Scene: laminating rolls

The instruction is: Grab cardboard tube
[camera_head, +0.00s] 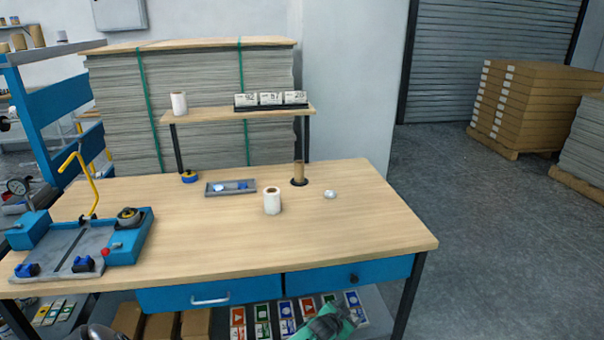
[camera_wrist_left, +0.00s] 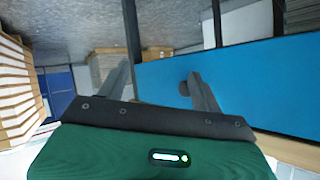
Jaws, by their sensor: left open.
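The brown cardboard tube (camera_head: 299,172) stands upright on a dark round base towards the back right of the wooden workbench (camera_head: 330,240). My left gripper (camera_head: 328,323) shows at the bottom edge of the head view, low in front of the bench and below its drawers, well apart from the tube. In the left wrist view my left gripper (camera_wrist_left: 160,76) has its two dark fingers spread with nothing between them. The tube does not show in the wrist view.
A white roll (camera_head: 272,202) stands in front of the tube, and a small shiny object (camera_head: 330,194) lies right of it. A grey tray (camera_head: 230,188) is to its left. A raised shelf (camera_head: 240,113) stands behind. A blue fixture (camera_head: 125,238) occupies the bench's left. The bench's front right is clear.

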